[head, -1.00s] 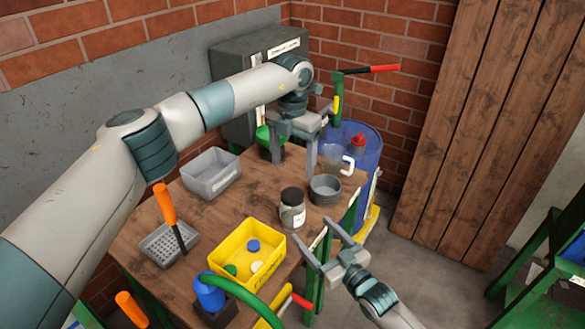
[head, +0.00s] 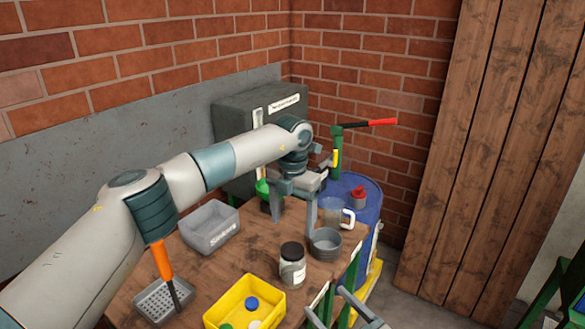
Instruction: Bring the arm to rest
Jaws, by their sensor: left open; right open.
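My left arm reaches in from the left across the wooden workbench (head: 210,268). My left gripper (head: 292,222) is open and points down over the back of the bench, with nothing between its fingers. It is behind the dark-lidded jar (head: 292,270) and to the left of the round grey bowl (head: 326,245). My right gripper (head: 325,305) shows only in part at the bottom edge, low beside the bench's right front side. Its fingers are apart and it looks empty. The rest of my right arm is out of the picture.
A grey bin (head: 209,230), a yellow crate (head: 240,308) with caps, and a metal grid tray (head: 160,302) stand on the bench. A clear mug (head: 335,215) stands behind the bowl. A blue drum (head: 362,200) with a red-handled pump is behind the bench.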

